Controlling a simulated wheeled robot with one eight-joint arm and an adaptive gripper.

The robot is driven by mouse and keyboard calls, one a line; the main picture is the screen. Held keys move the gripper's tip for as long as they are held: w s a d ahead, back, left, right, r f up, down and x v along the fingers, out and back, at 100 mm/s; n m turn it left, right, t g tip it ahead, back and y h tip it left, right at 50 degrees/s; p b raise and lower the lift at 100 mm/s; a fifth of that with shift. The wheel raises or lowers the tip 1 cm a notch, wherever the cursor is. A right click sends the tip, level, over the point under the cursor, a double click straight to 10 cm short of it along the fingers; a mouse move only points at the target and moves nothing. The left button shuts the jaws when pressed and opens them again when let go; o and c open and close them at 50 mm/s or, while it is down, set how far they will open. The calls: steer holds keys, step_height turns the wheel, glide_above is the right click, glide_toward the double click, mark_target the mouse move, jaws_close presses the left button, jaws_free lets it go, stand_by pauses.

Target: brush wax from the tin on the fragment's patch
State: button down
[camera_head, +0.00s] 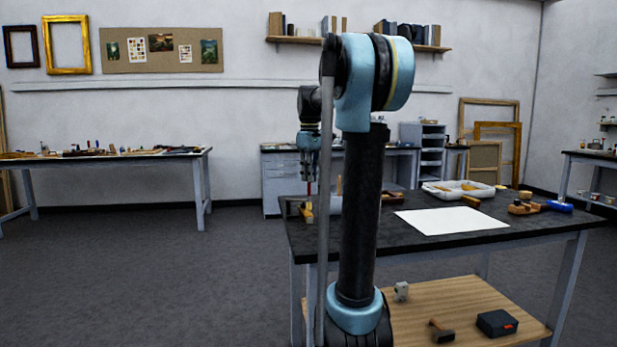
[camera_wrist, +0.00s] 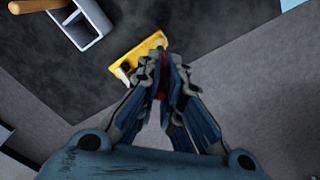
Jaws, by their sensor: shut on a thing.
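My gripper (camera_head: 309,172) is above the left end of the dark-topped table, pointing down. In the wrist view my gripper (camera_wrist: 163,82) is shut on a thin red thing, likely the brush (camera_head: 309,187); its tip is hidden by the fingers. A yellow-gold piece, likely the fragment (camera_wrist: 138,57), lies on the dark top just beyond the fingertips; it also shows in the head view (camera_head: 307,210) below the gripper. I cannot tell whether the brush touches it. The patch on it is not clear. I cannot make out the wax tin.
A grey holder (camera_wrist: 92,27) with a wooden-handled tool (camera_wrist: 38,5) stands close to the fragment. A white sheet (camera_head: 450,221) lies mid-table. A white tray (camera_head: 440,196) and a blue item (camera_head: 559,206) are farther right. The table (camera_head: 400,242) has a lower wooden shelf (camera_head: 460,300).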

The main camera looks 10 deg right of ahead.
steer(key=shift+f, duration=0.9)
steer(key=shift+w, duration=0.1)
stand_by(4.8)
